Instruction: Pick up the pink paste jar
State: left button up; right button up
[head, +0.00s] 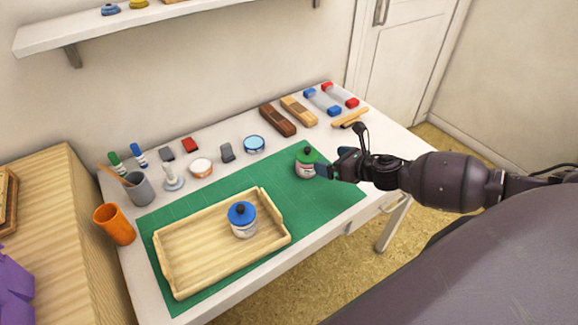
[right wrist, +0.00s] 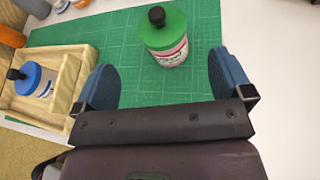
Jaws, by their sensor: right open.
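The pink paste jar (head: 306,168) has a green lid with a black knob and a pink-and-white label. It stands upright on the right part of the green mat (head: 325,196). It also shows in the right wrist view (right wrist: 172,53), near the top middle. My right gripper (head: 331,168) is open and empty, close to the jar on its right side in the head view. My left gripper is out of view.
A wooden tray (head: 168,262) on the mat holds a blue-lidded jar (head: 242,221). A blue round tin (head: 254,144), stampers, wooden blocks and an orange cup (head: 114,225) stand around the mat. The mat right of the tray is mostly clear.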

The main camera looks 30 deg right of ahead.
aim_at(312, 157)
jog(key=shift+n, duration=0.7)
jog(key=x, duration=0.5)
jog(key=shift+w+f+b, duration=0.15)
jog(key=shift+b, duration=0.15)
jog(key=x, duration=0.4)
jog(key=shift+w+a+f+b, duration=0.1)
jog(key=shift+w+f+b, duration=0.05)
jog(key=shift+f+b, duration=0.25)
jog(key=shift+w+a+f, duration=0.1)
jog(key=shift+w, duration=0.15)
jog(key=c, duration=0.9)
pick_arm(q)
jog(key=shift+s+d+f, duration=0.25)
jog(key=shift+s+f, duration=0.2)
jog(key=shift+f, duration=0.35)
pick_arm(e)
jog(key=shift+c, duration=0.8)
